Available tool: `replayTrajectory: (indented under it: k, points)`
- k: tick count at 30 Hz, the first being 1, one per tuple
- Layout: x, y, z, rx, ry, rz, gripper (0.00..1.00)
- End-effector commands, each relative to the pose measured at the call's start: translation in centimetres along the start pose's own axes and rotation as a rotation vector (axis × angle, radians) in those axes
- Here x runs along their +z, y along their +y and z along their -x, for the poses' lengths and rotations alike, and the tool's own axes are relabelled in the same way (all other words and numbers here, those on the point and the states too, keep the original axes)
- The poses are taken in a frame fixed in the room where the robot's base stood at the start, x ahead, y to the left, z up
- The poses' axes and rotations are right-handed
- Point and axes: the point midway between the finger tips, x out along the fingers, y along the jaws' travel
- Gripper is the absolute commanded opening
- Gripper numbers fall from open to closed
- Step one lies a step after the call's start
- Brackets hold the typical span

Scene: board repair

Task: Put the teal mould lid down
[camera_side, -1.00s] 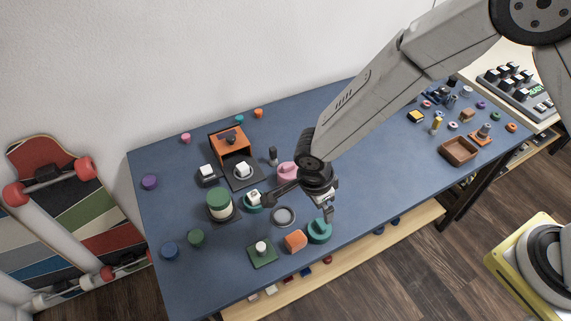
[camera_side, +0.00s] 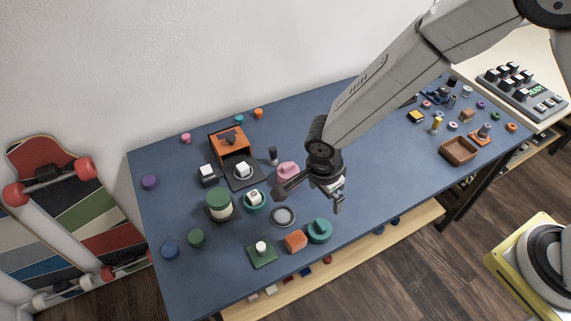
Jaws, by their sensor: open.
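The teal mould lid (camera_side: 319,231) is a round disc with a raised grip bar. It lies on the blue table near the front edge, touching or very close to an orange block (camera_side: 296,240). My gripper (camera_side: 338,208) is open and empty, above the lid and a little to its right, clear of it. A second teal round piece, a mould (camera_side: 254,201) with a white part in it, stands to the left. A grey ring-shaped disc (camera_side: 283,216) lies between the two teal pieces.
A green and cream cylinder (camera_side: 218,205), a green plate with a white knob (camera_side: 262,252) and an orange press (camera_side: 231,143) stand to the left. A pink piece (camera_side: 288,170) is behind my gripper. A brown tray (camera_side: 459,150) lies at right. The table's centre right is clear.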

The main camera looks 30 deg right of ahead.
Motion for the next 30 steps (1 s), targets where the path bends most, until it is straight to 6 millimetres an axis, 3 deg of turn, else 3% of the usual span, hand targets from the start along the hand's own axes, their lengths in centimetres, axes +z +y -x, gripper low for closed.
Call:
replayTrajectory:
  k: [14, 30]
  points:
    - [-7.8, 0.9, 3.9, -0.071, -0.058, 0.448, 1.0]
    - [-15.8, 4.7, 7.0, -0.195, -0.026, 0.988, 1.0]
